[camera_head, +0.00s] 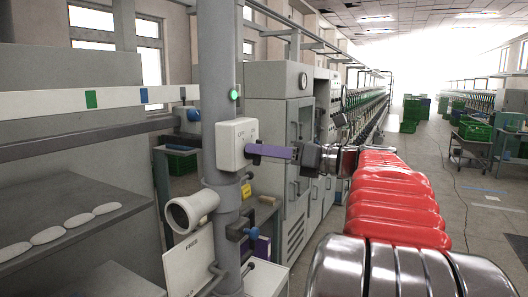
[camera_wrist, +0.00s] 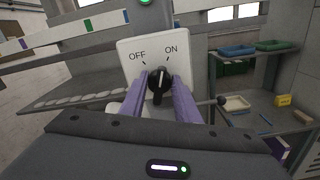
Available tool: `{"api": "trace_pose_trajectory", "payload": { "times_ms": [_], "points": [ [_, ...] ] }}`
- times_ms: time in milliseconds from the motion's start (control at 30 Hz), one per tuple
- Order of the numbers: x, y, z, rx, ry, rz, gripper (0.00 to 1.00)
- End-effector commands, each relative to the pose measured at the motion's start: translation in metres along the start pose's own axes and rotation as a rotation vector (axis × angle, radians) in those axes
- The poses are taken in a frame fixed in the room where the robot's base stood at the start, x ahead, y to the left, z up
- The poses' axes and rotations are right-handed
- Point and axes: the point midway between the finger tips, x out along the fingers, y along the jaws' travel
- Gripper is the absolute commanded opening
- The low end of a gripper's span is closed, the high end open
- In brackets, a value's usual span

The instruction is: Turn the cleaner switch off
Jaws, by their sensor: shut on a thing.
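The cleaner switch is a pale box (camera_head: 237,143) on a grey upright post. In the wrist view its white face (camera_wrist: 135,52) reads OFF on the left and ON on the right. Its black knob (camera_wrist: 159,86) sits below and between the words; its exact pointing is hard to tell, but it looks close to upright. My gripper (camera_wrist: 161,82) has its purple fingers on either side of the knob and is shut on it. In the head view my gripper (camera_head: 252,150) reaches the box from the right, and the knob is hidden.
A green lamp (camera_head: 234,95) glows on the post above the box. A white funnel-like pipe (camera_head: 190,211) sticks out below. A shelf with pale oval pieces (camera_head: 47,235) is at left. Grey cabinets (camera_head: 285,130) stand behind. The aisle at right has green crates (camera_head: 475,130).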

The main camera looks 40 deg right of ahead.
Motion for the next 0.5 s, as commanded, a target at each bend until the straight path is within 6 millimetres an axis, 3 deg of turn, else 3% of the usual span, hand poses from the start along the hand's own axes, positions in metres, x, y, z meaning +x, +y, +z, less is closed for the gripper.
{"api": "trace_pose_trajectory", "payload": {
  "times_ms": [500],
  "points": [
    [-0.0002,0.0021,-0.0021,-0.466,0.003,-0.002,0.06]
  ]
}}
